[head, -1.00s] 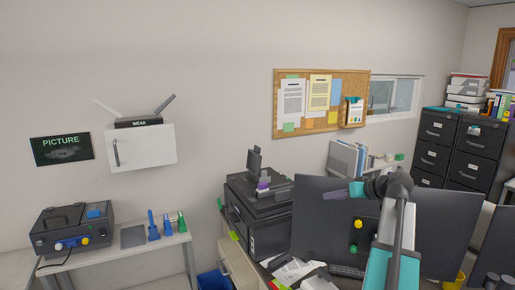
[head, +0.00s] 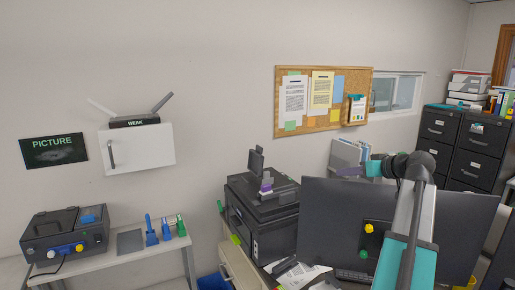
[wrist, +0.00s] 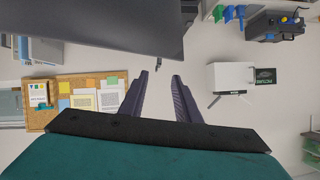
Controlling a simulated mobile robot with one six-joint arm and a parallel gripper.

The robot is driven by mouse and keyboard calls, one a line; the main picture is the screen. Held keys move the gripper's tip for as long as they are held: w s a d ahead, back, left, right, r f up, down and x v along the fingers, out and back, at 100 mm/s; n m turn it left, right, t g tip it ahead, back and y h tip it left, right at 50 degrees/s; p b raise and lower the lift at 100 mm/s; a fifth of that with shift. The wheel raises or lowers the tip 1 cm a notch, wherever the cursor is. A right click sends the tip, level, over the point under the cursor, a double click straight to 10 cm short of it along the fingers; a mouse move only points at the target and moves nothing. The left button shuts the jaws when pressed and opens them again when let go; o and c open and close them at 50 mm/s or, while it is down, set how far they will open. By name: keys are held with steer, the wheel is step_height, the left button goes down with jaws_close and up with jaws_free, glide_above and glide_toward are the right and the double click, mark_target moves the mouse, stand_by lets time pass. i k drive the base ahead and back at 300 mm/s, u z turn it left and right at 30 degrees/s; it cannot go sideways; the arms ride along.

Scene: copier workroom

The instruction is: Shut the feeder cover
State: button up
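A black printer (head: 248,222) stands beside the desk at mid-picture in the head view. On its top is a feeder with a dark flap (head: 256,161) standing upright; I take this as the feeder cover, raised. A small purple block sits below the flap. My gripper (head: 345,171) is right of the printer and apart from it, its purple fingers pointing left above the monitor's edge. In the wrist view my gripper (wrist: 160,76) has its fingers spread with nothing between them. The feeder cover cannot be made out clearly there.
A large dark monitor (head: 325,215) stands below my arm, right of the printer. A cork board (head: 300,125) hangs behind. Left are a white wall cabinet (head: 140,150) and a bench with a dark machine (head: 65,232). Air between gripper and printer looks clear.

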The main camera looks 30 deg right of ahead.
mark_target(255, 163)
steer(key=i, duration=1.75)
